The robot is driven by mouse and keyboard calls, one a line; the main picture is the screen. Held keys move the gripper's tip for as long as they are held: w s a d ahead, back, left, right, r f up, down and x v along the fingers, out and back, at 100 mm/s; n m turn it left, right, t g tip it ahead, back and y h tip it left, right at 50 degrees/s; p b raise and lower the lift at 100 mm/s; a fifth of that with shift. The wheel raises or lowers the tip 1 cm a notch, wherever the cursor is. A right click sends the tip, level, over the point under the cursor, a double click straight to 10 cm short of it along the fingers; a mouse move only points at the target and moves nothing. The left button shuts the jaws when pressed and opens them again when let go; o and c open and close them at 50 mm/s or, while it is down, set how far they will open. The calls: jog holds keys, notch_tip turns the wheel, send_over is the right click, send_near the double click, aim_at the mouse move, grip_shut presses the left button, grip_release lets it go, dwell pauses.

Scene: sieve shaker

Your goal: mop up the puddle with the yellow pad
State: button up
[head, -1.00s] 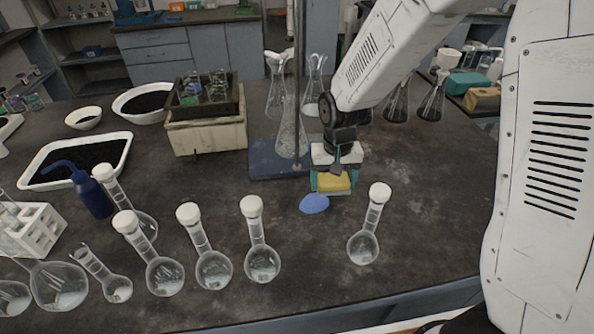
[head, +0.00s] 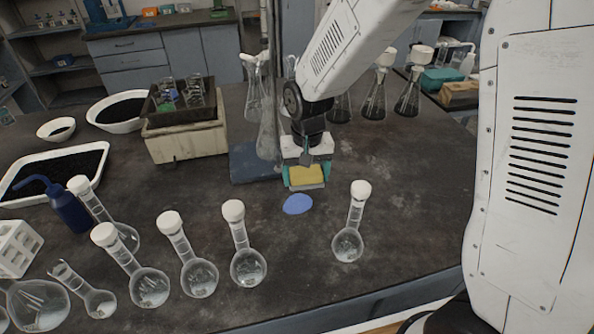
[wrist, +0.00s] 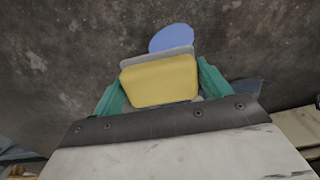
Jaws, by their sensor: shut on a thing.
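The yellow pad (head: 306,175) is between the teal fingers of my gripper (head: 307,174), which is shut on it. A grey layer shows along the pad's far edge in the wrist view, where the yellow pad (wrist: 160,81) fills the space between the fingers. The blue puddle (head: 298,204) lies flat on the dark bench top, just in front of the pad in the head view. In the wrist view the puddle (wrist: 171,38) shows just beyond the pad's grey edge, partly hidden by it. I cannot tell whether the pad touches the bench.
A stoppered flask (head: 348,243) stands right of the puddle, and another flask (head: 248,266) stands to its left, with several more further left. A stand with a blue base (head: 252,165) is behind left. The bench (head: 420,200) to the right is clear.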

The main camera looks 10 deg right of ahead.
aim_at(297, 205)
jog(key=shift+s+a+f, duration=0.1)
jog(key=shift+a+f, duration=0.15)
jog(key=shift+a, duration=0.3)
jog(key=shift+a+f, duration=0.25)
jog(key=shift+a, duration=0.3)
jog(key=shift+d+f, duration=0.1)
jog(key=shift+f, duration=2.65)
jog(key=shift+f, duration=0.55)
